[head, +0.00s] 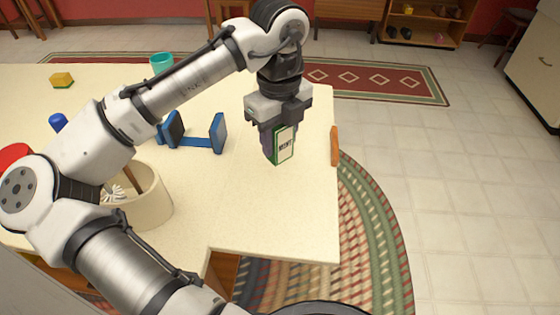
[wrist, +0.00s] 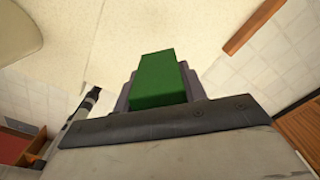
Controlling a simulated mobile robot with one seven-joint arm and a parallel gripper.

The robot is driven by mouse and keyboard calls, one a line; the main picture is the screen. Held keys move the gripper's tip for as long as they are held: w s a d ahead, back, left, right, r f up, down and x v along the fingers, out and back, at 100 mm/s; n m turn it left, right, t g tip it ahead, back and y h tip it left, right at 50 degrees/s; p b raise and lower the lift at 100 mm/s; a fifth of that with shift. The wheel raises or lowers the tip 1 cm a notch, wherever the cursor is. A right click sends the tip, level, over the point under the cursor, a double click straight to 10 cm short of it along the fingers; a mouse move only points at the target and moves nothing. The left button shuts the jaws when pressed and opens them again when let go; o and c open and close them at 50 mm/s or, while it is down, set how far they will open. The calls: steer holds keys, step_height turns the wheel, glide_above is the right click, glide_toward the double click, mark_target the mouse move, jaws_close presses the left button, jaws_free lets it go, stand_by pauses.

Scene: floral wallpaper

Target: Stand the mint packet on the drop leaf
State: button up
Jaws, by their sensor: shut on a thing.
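The mint packet (head: 287,146) is a green box with a white face lettered "MINT". It is upright, tilted a little in the head view. My gripper (head: 272,132) is shut on it from above, over the right part of the cream tabletop (head: 290,215), which seems to be the drop leaf. Whether the packet's bottom touches the surface I cannot tell. In the wrist view the packet's plain green end (wrist: 160,78) shows between the fingers of my gripper (wrist: 162,92); its lettered face is hidden there.
A blue bookend-like holder (head: 195,140) stands left of the packet. A cream crock (head: 145,200) with utensils, a teal cup (head: 162,63) and a yellow block (head: 61,79) are further left. An orange wooden piece (head: 334,146) is at the right edge. The tabletop's front right is clear.

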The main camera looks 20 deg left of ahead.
steer(key=shift+f+b, duration=0.3)
steer(key=shift+f, duration=3.15)
steer(key=shift+f, duration=0.1)
steer(key=shift+f, duration=0.4)
steer(key=o, duration=1)
steer(key=shift+c, duration=0.2)
steer(key=shift+r, duration=0.1)
step_height(320, 180, up, 13)
steer(key=shift+f+p, duration=0.1)
steer(key=shift+p, duration=0.4)
